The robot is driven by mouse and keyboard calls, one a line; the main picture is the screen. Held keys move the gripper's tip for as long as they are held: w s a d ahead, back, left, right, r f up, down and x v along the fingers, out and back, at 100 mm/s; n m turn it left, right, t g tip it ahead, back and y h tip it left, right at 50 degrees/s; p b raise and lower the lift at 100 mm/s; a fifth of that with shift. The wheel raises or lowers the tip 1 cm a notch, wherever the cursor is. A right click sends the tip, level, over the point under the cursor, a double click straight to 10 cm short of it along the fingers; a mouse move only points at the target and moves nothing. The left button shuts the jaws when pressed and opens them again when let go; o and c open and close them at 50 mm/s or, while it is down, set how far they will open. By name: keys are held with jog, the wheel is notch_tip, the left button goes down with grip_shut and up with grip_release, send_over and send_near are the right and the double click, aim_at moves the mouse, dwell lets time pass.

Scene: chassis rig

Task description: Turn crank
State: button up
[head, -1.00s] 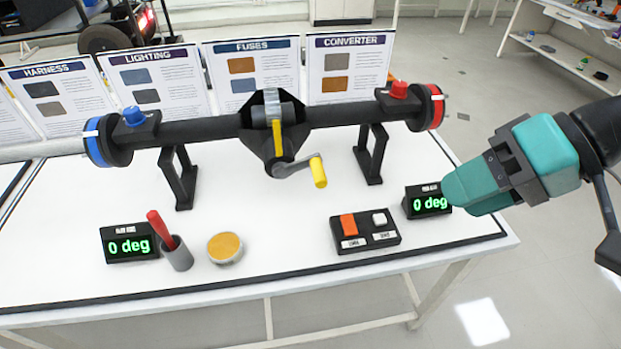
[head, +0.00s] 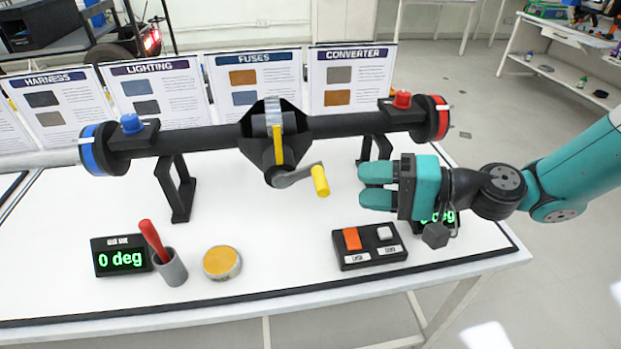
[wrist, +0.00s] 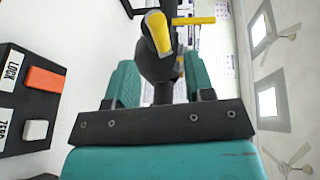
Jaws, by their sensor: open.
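The crank (head: 294,178) is a grey arm with a yellow handle (head: 320,181), fixed at the middle of the black axle rig (head: 350,126). The handle sticks out to the right and toward me. My gripper (head: 364,184) is open and empty, to the right of the handle with its teal fingers pointing at it across a small gap. In the wrist view the yellow handle (wrist: 158,33) shows ahead, between the lines of the two fingers (wrist: 162,85). A yellow pointer (head: 279,146) stands upright at the hub. The left display (head: 120,257) reads 0 deg; the right one is partly hidden by my arm.
A black box (head: 368,250) with orange and white buttons lies below my gripper. A cup (head: 170,268) with a red stick and a round orange-topped tin (head: 221,263) stand front left. Axle stands (head: 176,188) rise from the table. Information boards line the back.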

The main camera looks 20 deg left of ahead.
jog(key=p+x, duration=0.1)
jog(key=x, duration=0.9)
jog(key=shift+c, duration=0.5)
grip_shut()
